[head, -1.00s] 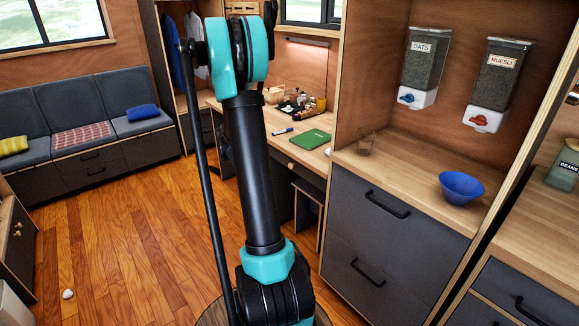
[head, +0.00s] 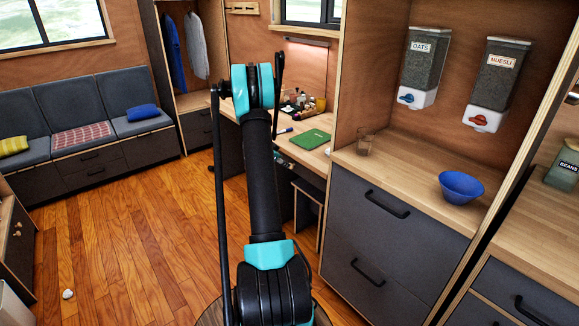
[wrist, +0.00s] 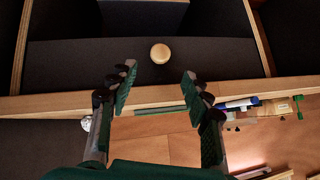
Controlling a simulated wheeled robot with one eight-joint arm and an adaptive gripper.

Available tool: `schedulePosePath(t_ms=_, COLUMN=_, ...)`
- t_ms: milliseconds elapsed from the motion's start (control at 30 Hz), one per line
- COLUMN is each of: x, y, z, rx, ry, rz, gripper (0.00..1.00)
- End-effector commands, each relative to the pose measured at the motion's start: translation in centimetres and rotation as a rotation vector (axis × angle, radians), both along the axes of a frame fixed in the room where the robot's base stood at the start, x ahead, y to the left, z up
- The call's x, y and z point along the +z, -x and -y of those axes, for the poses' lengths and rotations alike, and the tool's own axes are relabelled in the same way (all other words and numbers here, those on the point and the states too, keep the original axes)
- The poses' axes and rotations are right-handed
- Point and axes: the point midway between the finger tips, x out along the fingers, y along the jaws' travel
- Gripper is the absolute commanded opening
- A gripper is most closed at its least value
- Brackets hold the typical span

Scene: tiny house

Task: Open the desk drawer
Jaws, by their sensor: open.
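In the wrist view, a round light wooden knob (wrist: 160,53) sits on a dark panel, which looks like the desk drawer's front (wrist: 90,58). My gripper (wrist: 156,82) is open, with its two fingers spread apart and nothing between them. The knob shows beyond the gap between the fingertips, and I see no contact. In the head view, the desk (head: 313,152) stands beyond my arm. My arm and gripper partly cover the drawer area there, so I cannot tell from that view how far the drawer stands out.
A dark cabinet (head: 385,235) with a blue bowl (head: 461,187) and a glass (head: 364,142) on top stands to the right. The wooden floor (head: 130,240) to the left is mostly clear.

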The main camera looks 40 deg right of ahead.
Motion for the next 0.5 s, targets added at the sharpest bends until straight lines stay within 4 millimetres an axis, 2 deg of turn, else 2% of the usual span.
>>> schedulePosePath(t_ms=233, x=-3.3, y=-1.1, z=3.4, rx=-0.001, ry=0.0, rz=0.0, gripper=0.49)
schedulePosePath(t_ms=500, x=-5.2, y=-1.8, z=5.3, rx=0.0, ry=0.0, rz=0.0, gripper=0.49)
